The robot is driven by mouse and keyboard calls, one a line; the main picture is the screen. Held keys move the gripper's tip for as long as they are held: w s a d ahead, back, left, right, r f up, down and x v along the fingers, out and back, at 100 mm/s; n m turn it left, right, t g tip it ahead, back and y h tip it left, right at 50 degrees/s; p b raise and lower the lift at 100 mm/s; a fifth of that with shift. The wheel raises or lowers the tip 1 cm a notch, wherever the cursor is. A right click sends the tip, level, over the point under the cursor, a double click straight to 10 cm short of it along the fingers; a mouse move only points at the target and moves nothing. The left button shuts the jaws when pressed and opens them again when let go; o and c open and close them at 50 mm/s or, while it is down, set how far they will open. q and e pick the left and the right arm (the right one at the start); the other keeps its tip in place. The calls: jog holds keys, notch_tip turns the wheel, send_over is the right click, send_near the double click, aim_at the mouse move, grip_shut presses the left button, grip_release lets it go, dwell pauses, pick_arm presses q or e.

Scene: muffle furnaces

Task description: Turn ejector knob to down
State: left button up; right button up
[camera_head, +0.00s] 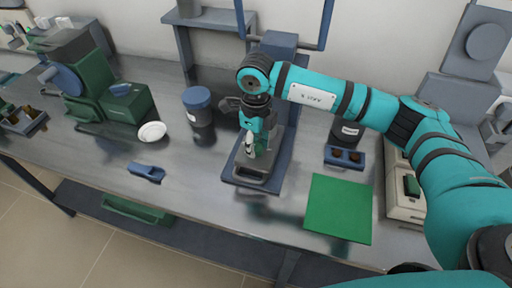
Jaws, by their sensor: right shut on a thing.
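A blue-grey press-like device (281,45) stands on the bench at the middle, with a flat base (247,184) reaching to the front. My right gripper (250,146) points down over this base, in front of the device's column. Its fingers are shut on a small part there, which I take to be the ejector knob; the fingers and wrist largely hide it, so its turned position cannot be told. My left gripper is not in view.
A dark jar with a blue lid (197,99) and a white dish (152,132) stand left of the device. A green mat (339,208) and a blue holder (344,158) lie to its right. A green machine (112,100) stands further left.

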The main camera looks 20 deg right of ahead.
aim_at(256, 146)
jog(key=shift+r+n, duration=0.1)
jog(key=shift+n, duration=0.3)
jog(key=shift+w, duration=0.1)
jog(key=o, duration=1.1)
jog(key=shift+o, duration=0.2)
notch_tip(256, 146, up, 12)
